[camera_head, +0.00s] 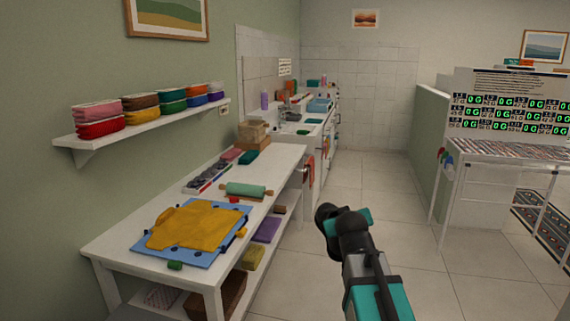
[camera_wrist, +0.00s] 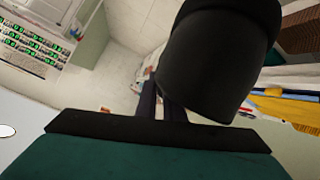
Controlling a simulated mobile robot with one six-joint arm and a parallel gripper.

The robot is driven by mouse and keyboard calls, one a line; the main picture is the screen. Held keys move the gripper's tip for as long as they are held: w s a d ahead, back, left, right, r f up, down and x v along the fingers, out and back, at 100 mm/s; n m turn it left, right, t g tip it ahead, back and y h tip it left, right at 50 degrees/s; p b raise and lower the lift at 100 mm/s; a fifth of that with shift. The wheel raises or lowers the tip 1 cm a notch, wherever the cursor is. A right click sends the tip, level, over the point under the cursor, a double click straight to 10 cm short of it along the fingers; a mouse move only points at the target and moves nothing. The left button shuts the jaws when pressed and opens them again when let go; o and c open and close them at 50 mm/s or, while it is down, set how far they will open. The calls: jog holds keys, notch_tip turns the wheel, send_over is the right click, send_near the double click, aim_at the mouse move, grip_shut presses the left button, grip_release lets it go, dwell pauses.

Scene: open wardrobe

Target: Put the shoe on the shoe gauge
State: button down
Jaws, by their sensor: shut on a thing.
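I cannot make out a shoe or a shoe gauge in either view. My arm rises from the bottom of the head view, in the aisle right of the white workbench; no fingertips show clearly there. In the wrist view, two dark narrow shapes that look like the fingers of my gripper (camera_wrist: 160,105) stick out past a black edge and a dark green body. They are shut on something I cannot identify. A large black rounded form covers the upper middle of that view and hides what is behind it.
A white workbench (camera_head: 112,248) on the left holds a blue mat (camera_head: 150,252) with yellow cloth-like material and a green rolling pin (camera_head: 246,190). A table with digital displays (camera_head: 505,150) stands right. The tiled floor (camera_head: 380,185) between is clear.

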jog(key=shift+a+r+n+y, duration=0.5)
jog(key=shift+a+y, duration=0.15)
jog(key=shift+y, duration=0.05)
jog(key=shift+w+a+r+n+y, duration=0.1)
jog(key=shift+a+r+n+y, duration=0.1)
jog(key=shift+r+n+y, duration=0.15)
notch_tip(320, 180, up, 17)
jog(key=p, duration=1.7)
jog(key=shift+f, duration=0.1)
